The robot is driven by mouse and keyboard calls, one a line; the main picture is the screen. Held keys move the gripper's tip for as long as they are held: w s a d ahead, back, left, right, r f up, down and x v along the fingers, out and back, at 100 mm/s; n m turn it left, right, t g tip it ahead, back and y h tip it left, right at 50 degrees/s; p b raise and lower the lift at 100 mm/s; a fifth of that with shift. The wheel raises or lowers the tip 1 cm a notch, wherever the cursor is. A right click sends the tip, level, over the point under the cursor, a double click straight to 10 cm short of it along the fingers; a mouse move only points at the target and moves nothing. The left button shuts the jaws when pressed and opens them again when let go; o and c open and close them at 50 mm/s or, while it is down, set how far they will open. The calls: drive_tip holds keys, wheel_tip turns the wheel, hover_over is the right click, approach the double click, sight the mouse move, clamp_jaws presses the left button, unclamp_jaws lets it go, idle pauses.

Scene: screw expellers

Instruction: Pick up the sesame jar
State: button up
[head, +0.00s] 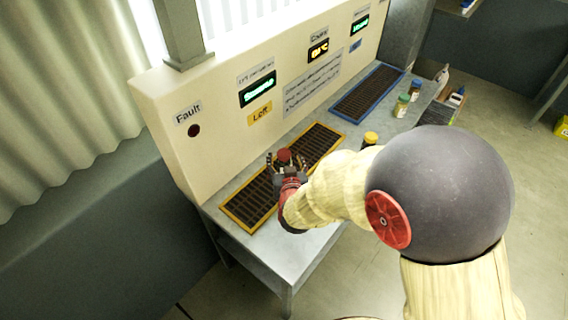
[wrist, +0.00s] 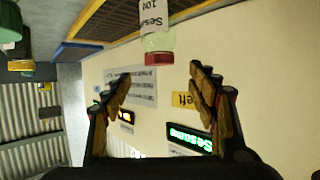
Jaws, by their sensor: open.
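The sesame jar (wrist: 155,42) has a red lid and a white label reading "Sesa… 101". It shows in the wrist view at the top centre, upside down in the picture and cut by the top edge. In the head view its dark red lid (head: 284,155) shows at my gripper, over the yellow-framed grate. My gripper (wrist: 160,78) is open, one finger on each side of the picture. The jar appears between and beyond the fingertips, with no visible contact. In the head view my gripper (head: 286,168) and wrist hide most of the jar's body.
The yellow-framed grate (head: 250,205) and blue-framed grate (head: 367,93) lie in the grey bench. A yellow-lidded jar (head: 371,138) is partly hidden by my arm. The cream panel (head: 225,125) rises behind.

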sight(285, 156)
drive_tip(key=b+x, duration=0.1)
drive_tip(key=x, duration=0.2)
drive_tip(key=f+b+x, duration=0.1)
drive_tip(key=x, duration=0.2)
drive_tip(key=shift+w+f+b, duration=0.15)
drive_tip(key=shift+b, duration=0.2)
drive_tip(key=shift+w, duration=0.35)
drive_tip(key=shift+c, duration=0.4)
drive_tip(key=shift+s, duration=0.1)
clamp_jaws()
